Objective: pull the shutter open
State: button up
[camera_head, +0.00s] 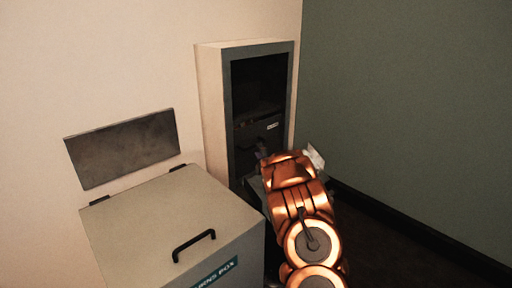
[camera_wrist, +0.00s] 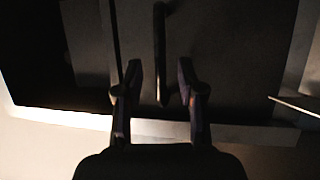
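A tall cabinet (camera_head: 214,110) with a grey frame stands against the wall in the head view. Inside its dark opening is a dark panel, apparently the shutter (camera_head: 258,132), with a small pale label; the opening above it looks black. In the wrist view the dark panel (camera_wrist: 225,60) fills much of the picture, with a thin bar handle (camera_wrist: 160,40) on it. My gripper (camera_wrist: 158,72) is open, with one finger on each side of the bar's near end and a visible gap on both sides. In the head view my arm largely hides the gripper and the cabinet's lower part.
A pale box (camera_head: 165,215) with a black lid handle (camera_head: 194,244) stands left of my arm, close to it. A grey plate (camera_head: 122,148) is on the wall above it. A green wall (camera_head: 410,110) bounds the right side, with dark floor before it.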

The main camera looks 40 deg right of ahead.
jog(key=shift+x, duration=2.35)
jog(key=shift+c, duration=0.3)
grip_shut()
